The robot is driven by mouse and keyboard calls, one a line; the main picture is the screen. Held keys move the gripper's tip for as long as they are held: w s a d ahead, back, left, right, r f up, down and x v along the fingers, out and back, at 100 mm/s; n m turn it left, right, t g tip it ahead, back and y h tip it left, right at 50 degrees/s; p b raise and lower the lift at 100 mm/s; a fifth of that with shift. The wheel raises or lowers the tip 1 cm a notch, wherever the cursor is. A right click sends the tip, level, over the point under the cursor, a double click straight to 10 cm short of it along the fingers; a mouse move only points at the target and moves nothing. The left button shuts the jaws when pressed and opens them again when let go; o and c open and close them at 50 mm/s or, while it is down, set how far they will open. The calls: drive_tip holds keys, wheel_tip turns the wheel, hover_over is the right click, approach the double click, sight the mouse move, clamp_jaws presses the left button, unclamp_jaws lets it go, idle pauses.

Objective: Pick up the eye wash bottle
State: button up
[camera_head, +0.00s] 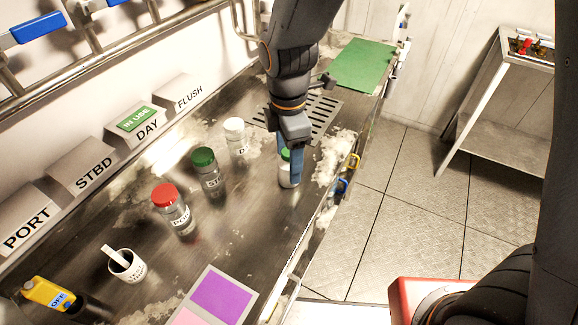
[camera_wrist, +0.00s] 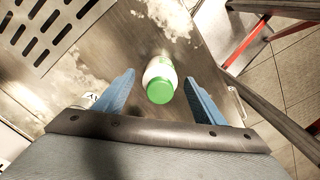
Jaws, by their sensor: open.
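The eye wash bottle is a small white bottle with a green cap and a green-marked label. In the wrist view the bottle (camera_wrist: 159,78) stands between the two blue fingers of my open gripper (camera_wrist: 160,95), with a gap on each side. In the head view the bottle (camera_head: 287,180) is partly hidden behind the near finger of my gripper (camera_head: 290,160), which points down at it from above. The bottle stands on the worn metal counter (camera_head: 255,215), near its front edge.
Jars with a red lid (camera_head: 172,209), a dark green lid (camera_head: 207,172) and a white lid (camera_head: 236,138) stand to the left. A white mug (camera_head: 127,267) is farther left. A slotted drain (camera_head: 320,117) and green mat (camera_head: 362,65) lie beyond.

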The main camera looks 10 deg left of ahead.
drive_tip(key=shift+f+p, duration=0.45)
drive_tip(key=shift+f, duration=1.3)
drive_tip(key=c, duration=1.3)
